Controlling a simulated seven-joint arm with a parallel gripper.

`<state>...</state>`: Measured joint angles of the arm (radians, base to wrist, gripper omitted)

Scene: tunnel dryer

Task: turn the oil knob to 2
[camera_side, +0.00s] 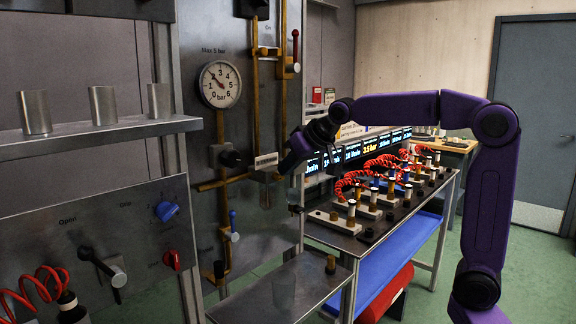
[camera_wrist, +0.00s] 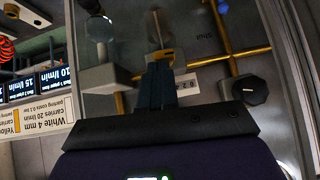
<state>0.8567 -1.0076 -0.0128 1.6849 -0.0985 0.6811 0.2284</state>
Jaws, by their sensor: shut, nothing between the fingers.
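My gripper (camera_side: 284,166) is shut and empty, close in front of the pipe panel at a small grey block with a pale label plate (camera_side: 265,160). In the wrist view its two dark fingers (camera_wrist: 160,66) lie together over a grey block on the brass pipe. A white scale plate (camera_wrist: 187,84) with a 0 and a 2 shows just right of the fingers and is partly covered. I cannot make out the oil knob itself; the fingers may hide it. Whether the fingers touch anything is unclear.
A pressure gauge (camera_side: 220,84), a blue-handled valve (camera_side: 233,226) and a red-handled valve (camera_side: 295,50) are on the panel. A bench (camera_side: 350,250) with red coiled hoses stands right.

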